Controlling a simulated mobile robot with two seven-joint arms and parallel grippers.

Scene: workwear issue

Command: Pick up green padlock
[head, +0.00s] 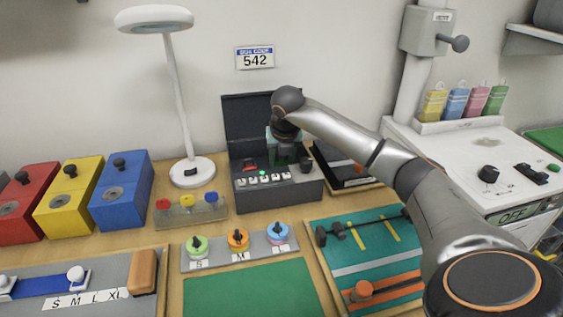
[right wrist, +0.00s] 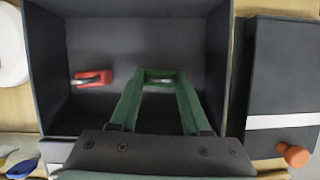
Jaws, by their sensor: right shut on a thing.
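My right gripper (head: 285,158) reaches down into the open dark box (head: 246,117) at the back of the bench. In the right wrist view its two dark green fingers (right wrist: 160,78) come together around the small green padlock (right wrist: 160,73), whose metal shackle shows between them. The gripper is shut on this padlock, over the inside of the box. How far the padlock is above the box floor I cannot tell. A red padlock (right wrist: 95,78) lies in the box to the left, apart from the fingers. My left gripper is in neither view.
A white lamp (head: 190,172) stands left of the box. A black tray (head: 350,180) lies close on its right. Red, yellow and blue boxes (head: 120,190) stand at left. Colored round tags (head: 238,240) and a green mat (head: 250,290) lie in front.

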